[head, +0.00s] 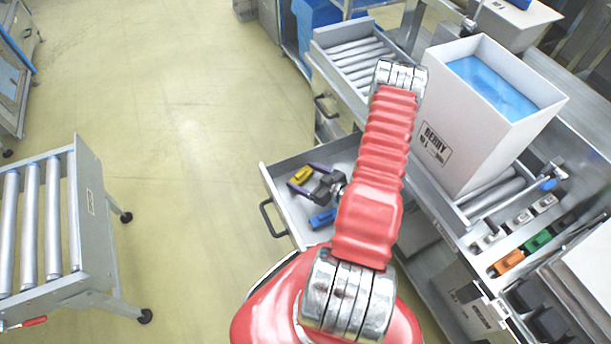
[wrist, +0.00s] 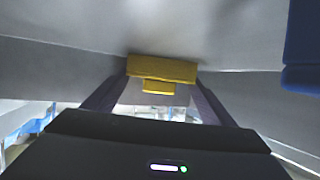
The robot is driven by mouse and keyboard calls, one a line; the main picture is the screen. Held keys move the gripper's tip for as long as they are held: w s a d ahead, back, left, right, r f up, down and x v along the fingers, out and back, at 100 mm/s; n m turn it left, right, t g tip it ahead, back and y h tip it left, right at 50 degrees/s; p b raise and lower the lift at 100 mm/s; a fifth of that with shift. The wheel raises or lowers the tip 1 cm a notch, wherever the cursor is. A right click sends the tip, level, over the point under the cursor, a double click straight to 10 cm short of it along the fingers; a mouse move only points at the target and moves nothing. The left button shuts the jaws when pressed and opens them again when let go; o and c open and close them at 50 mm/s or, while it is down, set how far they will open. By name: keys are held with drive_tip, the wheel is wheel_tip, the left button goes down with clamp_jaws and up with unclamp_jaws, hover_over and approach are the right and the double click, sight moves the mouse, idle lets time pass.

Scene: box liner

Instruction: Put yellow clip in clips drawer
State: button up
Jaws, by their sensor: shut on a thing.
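The yellow clip (head: 301,175) is between the fingers of my gripper (head: 304,178), which is shut on it. In the wrist view the yellow clip (wrist: 161,70) spans the gap between the two dark fingertips (wrist: 161,82). The clips drawer (head: 291,213) is pulled out, and my gripper and the clip are over or inside its left part. I cannot tell whether the clip touches the drawer floor. A blue clip (head: 322,219) lies in the drawer, nearer its front; a blue piece also shows at the right of the wrist view (wrist: 302,45).
A white box (head: 470,150) with a blue liner (head: 492,88) stands on rollers to the right. Orange (head: 509,261) and green (head: 538,240) clips lie in slots on the bench. A roller cart (head: 90,215) stands at the left. The floor between is clear.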

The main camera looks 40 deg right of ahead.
drive_tip(key=o, duration=1)
drive_tip(key=shift+r, duration=0.1)
drive_tip(key=shift+v, duration=3.75)
